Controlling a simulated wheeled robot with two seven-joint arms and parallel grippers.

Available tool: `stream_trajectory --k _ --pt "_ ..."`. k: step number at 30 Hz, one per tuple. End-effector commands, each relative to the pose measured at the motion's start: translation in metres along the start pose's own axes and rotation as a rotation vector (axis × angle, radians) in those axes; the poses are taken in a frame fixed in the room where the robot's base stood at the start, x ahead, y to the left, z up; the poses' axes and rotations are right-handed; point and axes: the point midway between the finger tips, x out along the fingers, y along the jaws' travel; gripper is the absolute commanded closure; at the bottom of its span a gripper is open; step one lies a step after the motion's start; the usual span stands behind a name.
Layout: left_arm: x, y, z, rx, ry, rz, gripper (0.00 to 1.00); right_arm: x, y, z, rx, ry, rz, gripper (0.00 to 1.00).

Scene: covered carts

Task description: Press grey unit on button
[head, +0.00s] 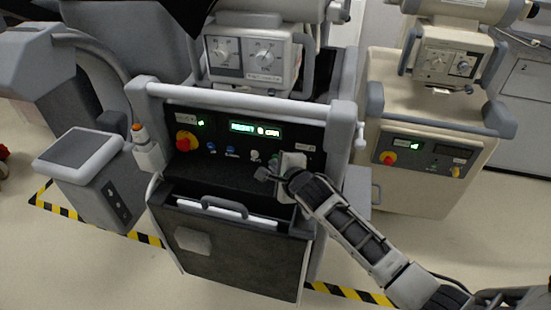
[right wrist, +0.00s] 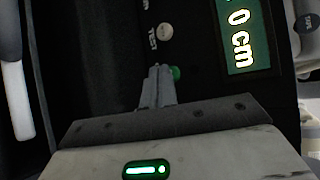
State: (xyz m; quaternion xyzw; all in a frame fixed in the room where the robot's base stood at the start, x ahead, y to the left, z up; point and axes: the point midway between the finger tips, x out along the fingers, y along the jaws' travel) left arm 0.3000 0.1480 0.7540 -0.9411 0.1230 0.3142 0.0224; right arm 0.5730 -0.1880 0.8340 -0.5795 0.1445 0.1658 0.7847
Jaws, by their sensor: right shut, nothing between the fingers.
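The grey unit (head: 240,103) stands in the middle of the head view with a black front panel. A green button (head: 273,160) sits on the panel's right part. It also shows in the right wrist view (right wrist: 174,73), partly covered by my fingertips. My right gripper (head: 264,173) is shut and empty, in front of the panel just below the green button. In the right wrist view its fingertips (right wrist: 158,76) are right beside the button; I cannot tell whether they touch it. The panel's display (head: 255,130) is lit green. My left gripper is not in view.
The panel also has a red-and-yellow emergency knob (head: 185,141), blue buttons (head: 211,147) and a pale button (right wrist: 165,31). A beige unit (head: 425,125) with a similar panel stands at the right. A grey box (head: 88,165) stands at the left. Striped floor tape (head: 145,239) surrounds the grey unit.

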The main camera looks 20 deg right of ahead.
Motion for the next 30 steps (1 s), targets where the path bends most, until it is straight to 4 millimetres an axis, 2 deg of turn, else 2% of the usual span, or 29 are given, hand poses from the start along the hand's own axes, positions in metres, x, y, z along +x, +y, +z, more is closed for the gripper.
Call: stream_trajectory --k 30 --pt "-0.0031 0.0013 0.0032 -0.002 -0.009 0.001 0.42 0.0037 -0.0037 -0.0025 0.001 0.0 -0.001 1.0"
